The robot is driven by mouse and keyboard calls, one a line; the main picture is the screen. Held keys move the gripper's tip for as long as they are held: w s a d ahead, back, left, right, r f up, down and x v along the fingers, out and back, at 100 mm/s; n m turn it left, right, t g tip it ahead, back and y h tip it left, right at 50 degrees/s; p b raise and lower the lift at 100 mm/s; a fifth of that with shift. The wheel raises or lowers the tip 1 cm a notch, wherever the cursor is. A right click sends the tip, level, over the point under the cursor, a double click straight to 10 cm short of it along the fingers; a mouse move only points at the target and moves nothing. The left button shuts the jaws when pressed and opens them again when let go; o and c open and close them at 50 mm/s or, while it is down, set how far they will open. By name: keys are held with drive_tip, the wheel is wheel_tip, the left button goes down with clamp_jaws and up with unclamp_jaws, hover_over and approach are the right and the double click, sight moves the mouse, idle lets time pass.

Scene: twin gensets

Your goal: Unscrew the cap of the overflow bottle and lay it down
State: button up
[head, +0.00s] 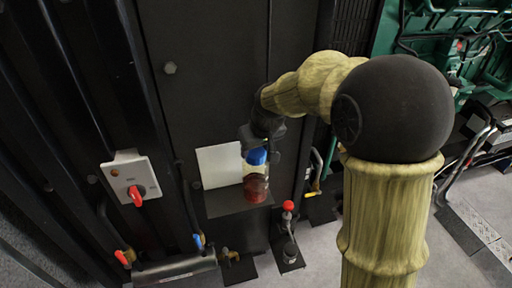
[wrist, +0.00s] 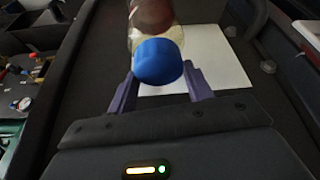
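The overflow bottle (head: 256,186) is clear with dark red-brown content low down and stands upright on a small dark shelf (head: 225,203). Its blue cap (head: 257,157) is on top. In the wrist view the blue cap (wrist: 157,62) lies between and just beyond the fingertips of my gripper (wrist: 160,76), with the bottle (wrist: 152,18) behind it. The two purple-grey fingers are spread, one on each side of the cap's near edge. A narrow gap shows at the left; contact at the right is unclear. In the head view my gripper is above the cap, its fingers hard to make out.
A white sheet or panel (head: 220,166) is behind the bottle on the dark cabinet (head: 215,90). A switch box with a red knob (head: 138,195) is to the left. A red-knobbed lever (head: 288,207) stands right of the shelf. Green machinery (head: 450,45) is at the far right.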

drive_tip(key=n+y, duration=0.1)
drive_tip(key=n, duration=0.2)
drive_tip(key=shift+d+g, duration=0.1)
drive_tip(key=shift+g, duration=0.3)
drive_tip(key=shift+r+n+y, duration=0.2)
drive_tip(key=shift+n+y, duration=0.1)
drive_tip(key=shift+n, duration=0.5)
drive_tip(key=shift+w, duration=0.1)
drive_tip(key=shift+n+g, duration=0.5)
drive_tip(key=shift+n, duration=0.7)
drive_tip(key=shift+n+g+y, duration=0.4)
drive_tip(key=shift+n, duration=0.7)
drive_tip(key=shift+r+p, duration=0.1)
drive_tip(key=shift+p, duration=0.2)
